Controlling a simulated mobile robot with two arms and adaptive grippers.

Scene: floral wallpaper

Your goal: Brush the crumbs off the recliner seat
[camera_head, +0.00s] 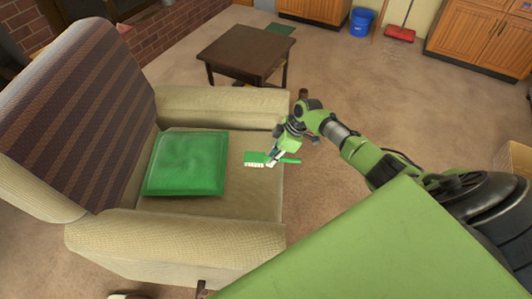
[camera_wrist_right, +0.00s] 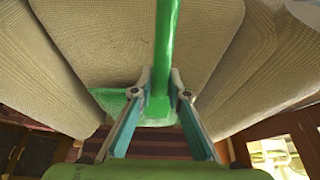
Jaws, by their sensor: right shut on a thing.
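The recliner (camera_head: 180,255) has a beige seat (camera_head: 245,198) and a brown striped back. A green cushion (camera_head: 187,163) lies on the seat against the back. My right gripper (camera_head: 271,161) is shut on a green brush (camera_head: 289,160) with pale bristles, over the front part of the seat. In the right wrist view the brush (camera_wrist_right: 166,40) runs between the two fingertips (camera_wrist_right: 160,92). I cannot tell whether the bristles touch the seat. No crumbs can be made out. My left gripper is out of view.
The recliner's armrests (camera_head: 225,105) rise on both sides of the seat. A dark wooden table (camera_head: 246,50) stands beyond the far armrest. A blue bucket (camera_head: 361,22) and a red broom (camera_head: 400,33) are by the far cabinets. Carpet is open in between.

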